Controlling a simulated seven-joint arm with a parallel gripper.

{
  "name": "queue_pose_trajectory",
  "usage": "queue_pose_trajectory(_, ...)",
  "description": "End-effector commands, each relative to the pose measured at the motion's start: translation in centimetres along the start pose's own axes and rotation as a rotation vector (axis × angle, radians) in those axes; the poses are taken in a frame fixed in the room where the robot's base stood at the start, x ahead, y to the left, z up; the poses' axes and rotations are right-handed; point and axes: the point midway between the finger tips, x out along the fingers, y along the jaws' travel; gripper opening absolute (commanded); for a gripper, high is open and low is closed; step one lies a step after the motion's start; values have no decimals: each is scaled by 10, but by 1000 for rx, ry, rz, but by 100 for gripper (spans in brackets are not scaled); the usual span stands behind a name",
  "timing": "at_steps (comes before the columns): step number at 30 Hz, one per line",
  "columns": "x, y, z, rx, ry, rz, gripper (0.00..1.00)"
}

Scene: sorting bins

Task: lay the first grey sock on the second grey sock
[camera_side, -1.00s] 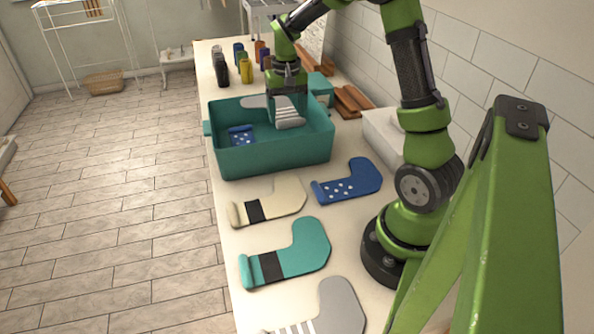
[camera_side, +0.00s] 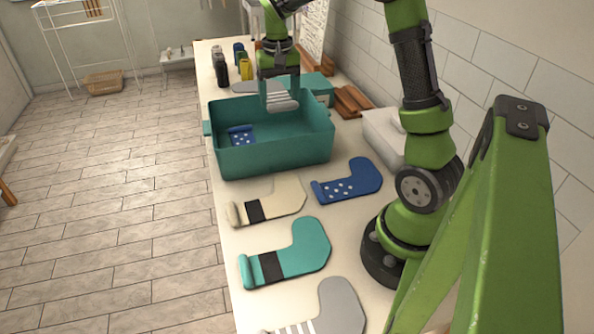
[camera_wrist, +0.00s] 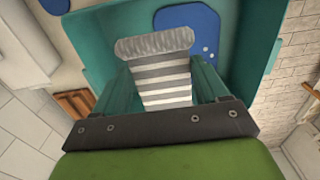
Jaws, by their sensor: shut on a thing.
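My gripper (camera_side: 280,95) is shut on a grey sock with white stripes (camera_side: 283,102) and holds it above the teal bin (camera_side: 275,160). In the wrist view the striped sock (camera_wrist: 160,73) hangs between the two fingers, its ribbed cuff outward; its foot part is mostly out of that view. Another grey sock with white stripes (camera_side: 340,308) lies flat on the table at the front, cut off by the lower picture edge. It is well apart from my gripper.
A blue spotted sock (camera_side: 241,136) lies in the bin. On the table lie a cream sock (camera_side: 285,197), a teal sock (camera_side: 303,248) and another blue spotted sock (camera_side: 350,182). Several cans (camera_side: 221,72) stand behind the bin. A white box (camera_side: 385,135) is by the wall.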

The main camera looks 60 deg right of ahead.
Motion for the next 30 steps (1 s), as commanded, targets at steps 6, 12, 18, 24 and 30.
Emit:
queue_pose_trajectory(6, -32, 0, 0, 0, 4, -2, 37)
queue_pose_trajectory(12, -60, 0, 0, 1, 4, -2, 37)
queue_pose_trajectory(18, -88, 0, 0, 0, 4, -2, 37)
queue_pose_trajectory(24, -116, 0, 0, 1, 4, -2, 37)
queue_pose_trajectory(30, -135, 0, 0, -1, 2, 0, 37)
